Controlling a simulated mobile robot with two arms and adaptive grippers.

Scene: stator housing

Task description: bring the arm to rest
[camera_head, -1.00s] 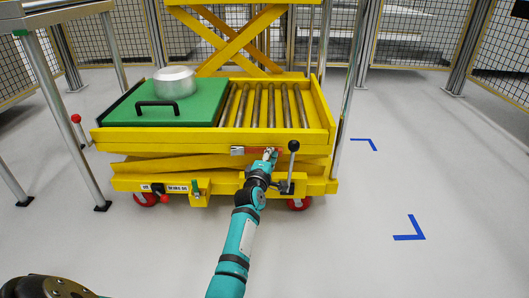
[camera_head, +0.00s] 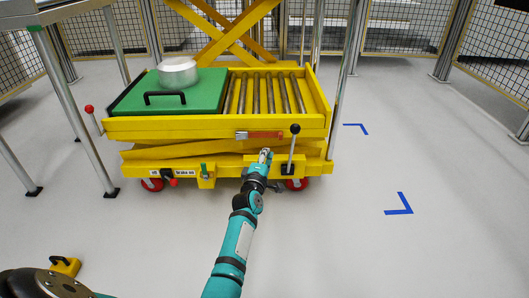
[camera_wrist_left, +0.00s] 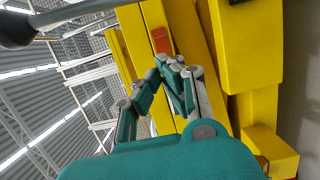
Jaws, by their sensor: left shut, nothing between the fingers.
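My left arm reaches up the middle of the head view, and its gripper (camera_head: 265,155) is shut and empty. It is in front of the yellow lift cart (camera_head: 190,134), just below the red handle (camera_head: 264,135) on the cart's front edge. The black-knobbed lever (camera_head: 295,130) stands just right of the gripper. In the left wrist view the gripper's fingertips (camera_wrist_left: 172,62) are together, and the red handle (camera_wrist_left: 162,40) shows beyond them, apart from them. My right gripper is not in view.
A green plate (camera_head: 200,101) with a black handle and a silver round housing (camera_head: 178,72) sits on the cart, beside bare rollers (camera_head: 265,94). A red-knobbed lever (camera_head: 89,109) and metal table legs stand at left. A yellow block (camera_head: 66,266) lies front left.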

